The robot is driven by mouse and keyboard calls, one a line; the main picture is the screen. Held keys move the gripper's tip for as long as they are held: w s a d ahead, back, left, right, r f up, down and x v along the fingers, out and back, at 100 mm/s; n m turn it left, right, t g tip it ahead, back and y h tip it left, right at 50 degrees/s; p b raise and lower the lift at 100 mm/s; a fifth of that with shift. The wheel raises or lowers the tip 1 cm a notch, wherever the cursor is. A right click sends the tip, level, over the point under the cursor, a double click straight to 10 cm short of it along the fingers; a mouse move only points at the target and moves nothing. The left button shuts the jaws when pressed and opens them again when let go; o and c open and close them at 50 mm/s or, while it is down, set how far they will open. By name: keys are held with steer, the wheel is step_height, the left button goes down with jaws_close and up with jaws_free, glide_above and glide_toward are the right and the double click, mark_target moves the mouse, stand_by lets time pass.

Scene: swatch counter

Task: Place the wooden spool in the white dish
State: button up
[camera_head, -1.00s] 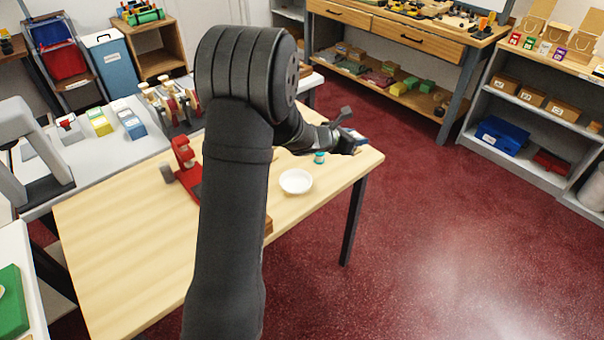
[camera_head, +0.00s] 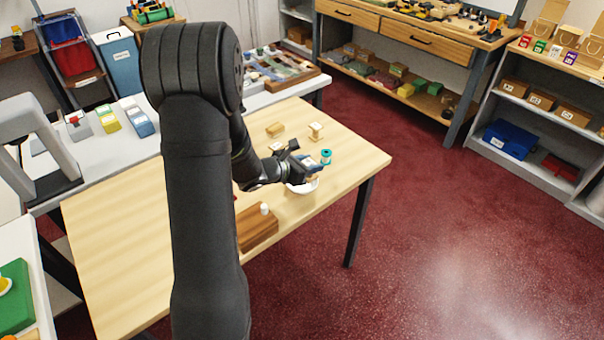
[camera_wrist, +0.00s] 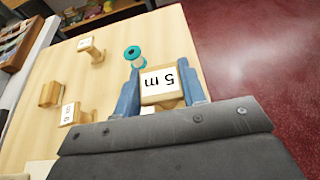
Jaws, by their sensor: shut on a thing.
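My gripper (camera_head: 312,164) is shut on a wooden spool. In the head view the spool is mostly hidden by the gripper. The white dish (camera_head: 303,189) stands on the wooden table, partly covered by my gripper in the head view; the gripper appears at or above its far side. The exact height of the spool over the dish cannot be told. The dish is not clearly seen in the wrist view.
Other wooden spools (camera_head: 316,131) stand farther back. The table's right edge is close by.

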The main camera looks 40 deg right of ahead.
steer(key=w, duration=0.1)
steer(key=w+f, duration=0.1)
steer(key=shift+w+a+f, duration=0.25)
steer(key=shift+w+f, duration=0.1)
steer(key=shift+w, duration=0.05)
steer(key=shift+f, duration=2)
steer(key=shift+f, duration=0.15)
steer(key=o, duration=1)
